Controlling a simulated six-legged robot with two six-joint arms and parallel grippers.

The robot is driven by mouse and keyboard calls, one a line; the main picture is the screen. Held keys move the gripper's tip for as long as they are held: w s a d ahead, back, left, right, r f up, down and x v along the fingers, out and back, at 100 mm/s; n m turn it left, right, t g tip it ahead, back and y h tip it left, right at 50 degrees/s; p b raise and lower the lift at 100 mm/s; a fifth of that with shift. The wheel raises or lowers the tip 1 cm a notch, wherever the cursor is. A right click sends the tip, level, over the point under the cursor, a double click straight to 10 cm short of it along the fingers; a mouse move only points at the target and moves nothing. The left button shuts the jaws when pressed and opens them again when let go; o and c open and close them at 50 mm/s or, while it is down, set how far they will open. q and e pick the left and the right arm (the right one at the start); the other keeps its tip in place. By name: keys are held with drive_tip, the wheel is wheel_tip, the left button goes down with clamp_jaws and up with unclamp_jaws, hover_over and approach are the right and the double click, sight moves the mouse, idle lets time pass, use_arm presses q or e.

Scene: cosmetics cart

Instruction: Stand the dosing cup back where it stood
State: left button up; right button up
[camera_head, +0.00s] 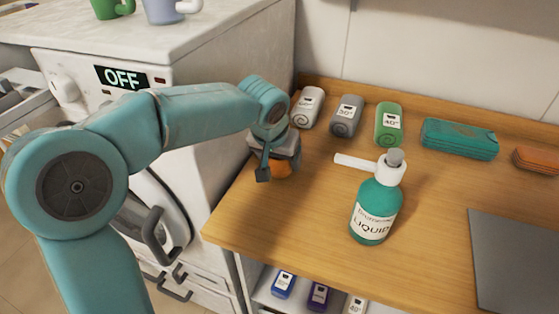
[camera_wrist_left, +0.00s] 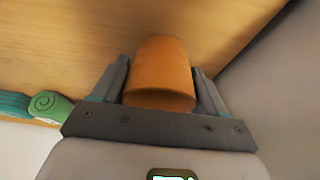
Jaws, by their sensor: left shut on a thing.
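The orange dosing cup (camera_wrist_left: 160,70) is between the two fingers of my left gripper (camera_wrist_left: 160,84) in the left wrist view, one finger against each side. In the head view my left gripper (camera_head: 274,168) is over the left end of the wooden counter. Only a small orange part of the cup (camera_head: 283,170) shows there below the jaws; the rest is hidden. The cup is at or just above the wood; I cannot tell whether it touches. My right gripper is not in view.
A teal pump bottle (camera_head: 374,212) stands right of the gripper. A white machine (camera_head: 215,70) borders the counter on the left. The front-left wood is clear.

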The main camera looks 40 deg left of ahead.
use_arm(q)
drive_tip(key=shift+f, duration=0.2)
drive_tip(key=shift+f, duration=0.2)
drive_tip(key=o, duration=1.1)
drive_tip(key=shift+r, duration=0.1)
